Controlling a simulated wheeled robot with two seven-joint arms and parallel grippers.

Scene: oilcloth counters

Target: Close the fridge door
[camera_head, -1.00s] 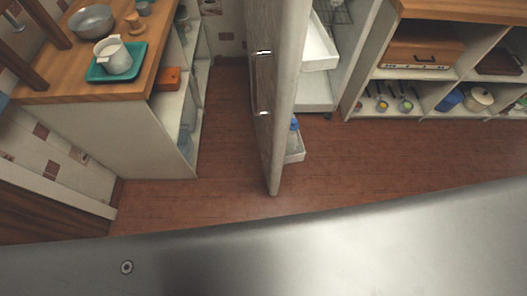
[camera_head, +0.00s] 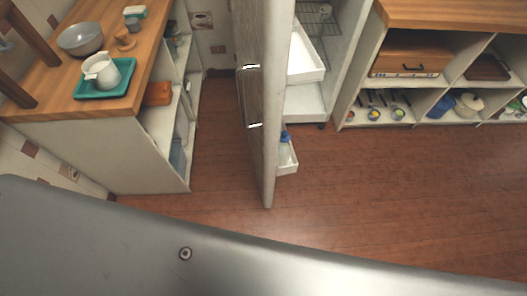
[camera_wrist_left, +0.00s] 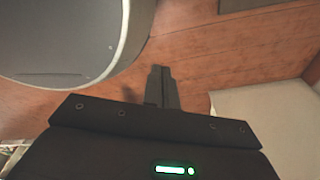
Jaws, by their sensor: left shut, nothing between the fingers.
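The fridge door (camera_head: 253,110) stands open in the middle of the head view, seen nearly edge-on, with a metal handle (camera_head: 250,97) on its left face. To its right the fridge interior shows white drawers (camera_head: 303,58) and a wire rack, and a low door shelf (camera_head: 287,158) holds a blue-capped bottle. My left gripper (camera_wrist_left: 162,88) shows in the left wrist view with its dark fingers together and empty, above the wooden floor. It is not in the head view, and no fridge part is clearly visible near it. My right gripper is in neither view.
A wooden-topped counter (camera_head: 50,88) at the left carries a teal tray (camera_head: 88,92) with a white pot and a grey bowl. Open shelves (camera_head: 432,100) stand at the right. Bare wooden floor (camera_head: 400,185) lies in front. My own grey body fills the bottom.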

